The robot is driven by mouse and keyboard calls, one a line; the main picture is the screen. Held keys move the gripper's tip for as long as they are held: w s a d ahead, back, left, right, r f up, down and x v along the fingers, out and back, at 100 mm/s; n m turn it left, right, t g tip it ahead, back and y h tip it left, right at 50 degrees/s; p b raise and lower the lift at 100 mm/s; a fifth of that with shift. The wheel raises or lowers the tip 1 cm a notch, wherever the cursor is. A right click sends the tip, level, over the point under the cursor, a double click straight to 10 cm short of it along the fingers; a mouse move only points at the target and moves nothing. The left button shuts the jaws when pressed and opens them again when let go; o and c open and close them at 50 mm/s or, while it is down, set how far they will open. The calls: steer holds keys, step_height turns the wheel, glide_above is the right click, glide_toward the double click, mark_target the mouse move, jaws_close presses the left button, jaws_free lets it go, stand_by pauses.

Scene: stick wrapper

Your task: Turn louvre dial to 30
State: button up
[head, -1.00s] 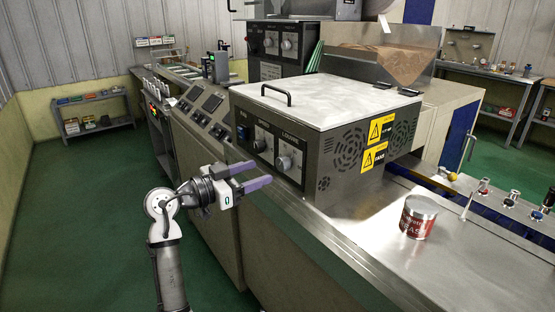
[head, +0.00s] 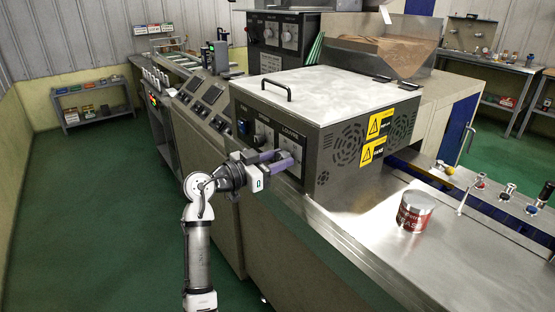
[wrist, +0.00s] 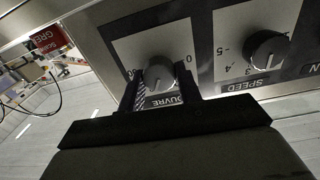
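The louvre dial (wrist: 159,73) is a round grey knob on a white scale plate, labelled LOUVRE, on the front of the grey control box (head: 345,155). The wrist view shows it upside down, with a 0 to its right and part of the scale hidden. My gripper (head: 277,160) is at the panel, its fingers open on either side of the dial. A small gap seems to show between dial and fingers; firm contact cannot be made out. In the head view my gripper hides most of the dial. The pointer's setting is not readable.
The speed dial (wrist: 266,50) sits close beside the louvre dial. A handle (head: 276,88) is on the box's white lid. A red-labelled can (head: 414,212) stands on the steel counter (head: 350,225) at right. The green floor at left is clear.

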steer(key=c, duration=0.4)
steer(key=shift+o, duration=0.2)
steer(key=n+p, duration=0.1)
steer(key=n, duration=0.5)
steer(key=shift+r+n+p, duration=0.1)
steer(key=shift+n+p, duration=0.2)
steer(key=n+p, duration=0.2)
steer(key=n, duration=0.3)
steer(key=shift+a+p, duration=0.1)
steer(key=shift+p, duration=0.25)
steer(key=shift+n, duration=0.3)
steer(key=o, duration=1)
steer(key=shift+f, duration=0.2)
